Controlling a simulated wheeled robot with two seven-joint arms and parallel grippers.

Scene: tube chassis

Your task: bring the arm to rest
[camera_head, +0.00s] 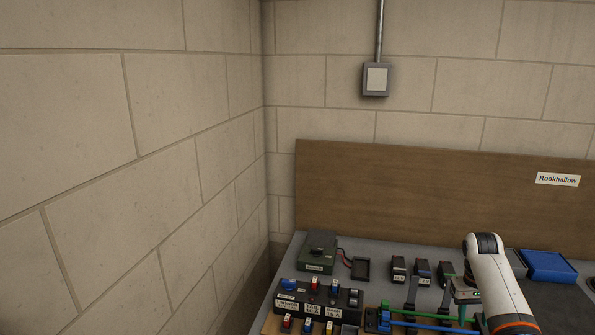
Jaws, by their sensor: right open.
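My right arm comes in at the lower right, with a white link and an orange ring. Its gripper (463,311) is small in the view and partly hidden by the arm link. It points down over the right part of the bench, close to the blue and green rods. Its jaws are open, and I see nothing held in them. Whether the fingertips touch anything below cannot be told. My left gripper is not in view.
The grey bench (390,252) carries a dark green box (318,256), a black switch panel (318,296), several small labelled blocks, a green rod (430,315) and a blue tray (547,266). A wooden backboard (420,195) stands behind. A block wall (120,180) closes the left side.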

